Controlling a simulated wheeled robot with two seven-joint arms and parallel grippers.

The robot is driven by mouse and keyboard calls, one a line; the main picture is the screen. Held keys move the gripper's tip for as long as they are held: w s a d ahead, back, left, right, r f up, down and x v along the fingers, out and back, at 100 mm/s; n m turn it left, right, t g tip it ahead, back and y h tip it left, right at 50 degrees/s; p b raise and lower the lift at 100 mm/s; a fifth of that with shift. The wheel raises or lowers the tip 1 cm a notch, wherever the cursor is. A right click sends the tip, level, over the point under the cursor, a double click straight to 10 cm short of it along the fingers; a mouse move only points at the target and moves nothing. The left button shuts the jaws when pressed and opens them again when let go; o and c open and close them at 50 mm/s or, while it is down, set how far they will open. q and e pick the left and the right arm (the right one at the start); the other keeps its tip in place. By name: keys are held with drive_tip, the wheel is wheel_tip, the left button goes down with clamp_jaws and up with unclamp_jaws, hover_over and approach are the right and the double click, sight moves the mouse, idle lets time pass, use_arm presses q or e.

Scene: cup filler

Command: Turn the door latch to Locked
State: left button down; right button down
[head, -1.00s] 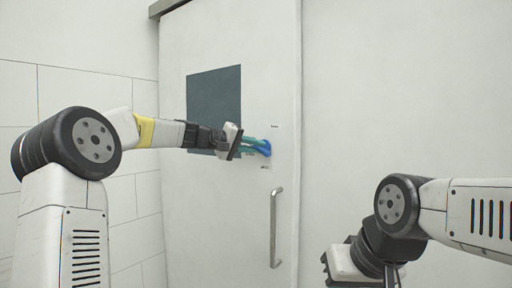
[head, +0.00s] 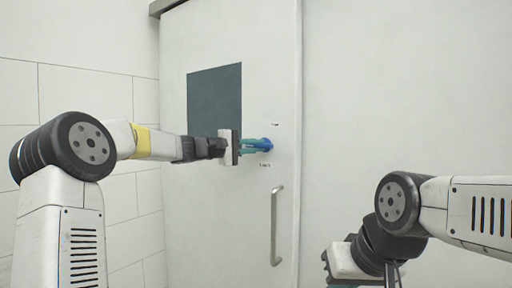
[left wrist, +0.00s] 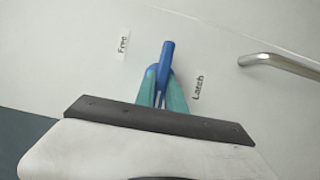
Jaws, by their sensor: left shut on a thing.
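The blue door latch (head: 266,143) is on the white door, right of the dark window. My left gripper (head: 256,146) reaches it from the left, its teal fingers shut on the latch lever. In the left wrist view the blue latch (left wrist: 167,56) has its lever running down between the two teal fingers (left wrist: 161,92).
A vertical metal handle (head: 275,226) stands out from the door (head: 215,215) below the latch; it also shows in the left wrist view (left wrist: 280,62). A dark window (head: 214,95) is set in the door. The wall right of the door is bare.

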use_arm(q)
drive_tip(key=shift+f, duration=0.1)
drive_tip(key=c, duration=1.4)
unclamp_jaws()
drive_tip(key=v, duration=0.8)
drive_tip(key=shift+w, duration=0.1)
